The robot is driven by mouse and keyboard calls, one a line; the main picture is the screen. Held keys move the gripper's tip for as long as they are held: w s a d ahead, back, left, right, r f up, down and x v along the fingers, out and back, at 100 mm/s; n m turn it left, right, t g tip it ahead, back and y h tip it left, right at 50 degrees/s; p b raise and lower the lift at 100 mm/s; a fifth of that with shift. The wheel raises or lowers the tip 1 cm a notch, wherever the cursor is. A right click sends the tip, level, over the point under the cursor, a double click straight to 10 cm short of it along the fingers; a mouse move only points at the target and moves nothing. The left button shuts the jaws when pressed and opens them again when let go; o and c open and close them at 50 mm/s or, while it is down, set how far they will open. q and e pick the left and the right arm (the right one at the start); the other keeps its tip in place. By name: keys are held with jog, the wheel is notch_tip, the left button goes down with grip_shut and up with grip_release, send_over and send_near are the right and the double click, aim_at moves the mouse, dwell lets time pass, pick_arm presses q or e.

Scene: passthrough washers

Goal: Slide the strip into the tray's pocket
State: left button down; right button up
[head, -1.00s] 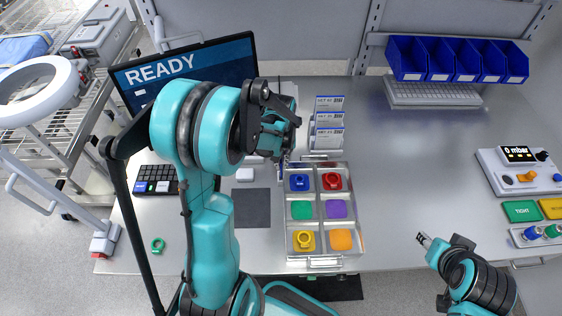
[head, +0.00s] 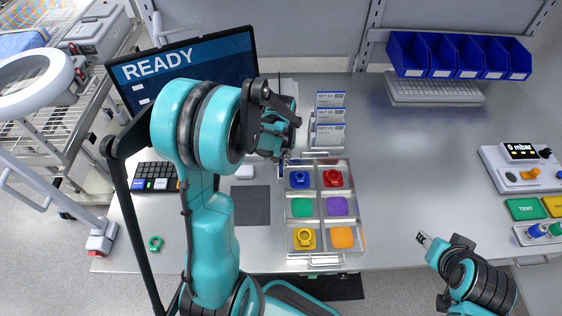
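The metal tray (head: 321,250) lies on the bench with six compartments holding coloured pieces in blue, red, green, purple, yellow and orange. My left gripper (head: 284,154) points down at the tray's back left corner, just behind the blue piece. Its fingers are small and partly hidden by its own body, so I cannot tell whether it holds anything. I cannot make out a loose strip or the tray's pocket. Several labelled cards (head: 329,114) stand in a rack behind the tray. My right gripper (head: 424,240) is low at the right, away from the tray, over the bench's front edge.
A monitor (head: 190,68) reading READY stands behind my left arm. A dark mat (head: 252,206) lies left of the tray, and a green ring (head: 156,244) lies farther left. Blue bins (head: 456,58) and a gauge unit (head: 520,170) are at the right.

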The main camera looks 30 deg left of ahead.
pick_arm(q)
jog(key=shift+f+b, duration=0.45)
jog(key=shift+f, duration=0.1)
jog(key=c, duration=1.6)
grip_release()
jog(key=shift+c, duration=0.2)
jog(key=shift+o, duration=0.3)
jog(key=o, duration=0.5)
jog(key=shift+r, duration=0.1)
jog(key=shift+r+p, duration=3.15)
jog(key=shift+r, duration=1.35)
